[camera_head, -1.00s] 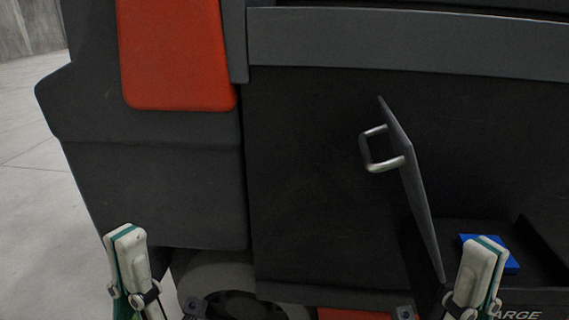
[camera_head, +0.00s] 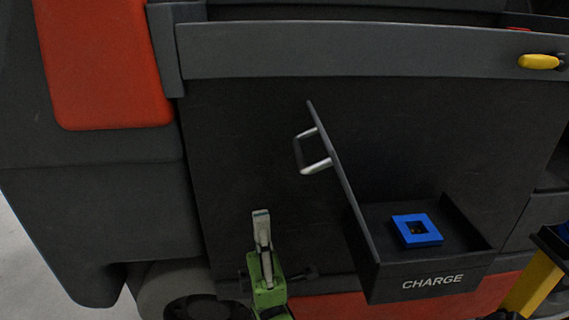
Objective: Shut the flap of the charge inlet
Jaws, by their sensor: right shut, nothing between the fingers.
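The charge inlet is a dark open box (camera_head: 430,283) marked CHARGE, low on the front of the dark machine, with a blue square socket (camera_head: 418,230) inside. Its flap (camera_head: 340,178) stands open on the box's left side, seen nearly edge-on and leaning up to the left. A silver handle (camera_head: 316,167) sticks out from the flap's left face. My right gripper (camera_head: 262,228) points up at the lower middle, left of the flap and below the handle. It is shut, empty and apart from the flap. My left gripper is not in view.
The dark panel (camera_head: 250,140) behind the flap is flat and bare. A red panel (camera_head: 105,65) is at the upper left, a wheel (camera_head: 170,285) at the lower left. A yellow handle (camera_head: 538,62) is at the upper right, and a yellow post (camera_head: 532,285) at the lower right.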

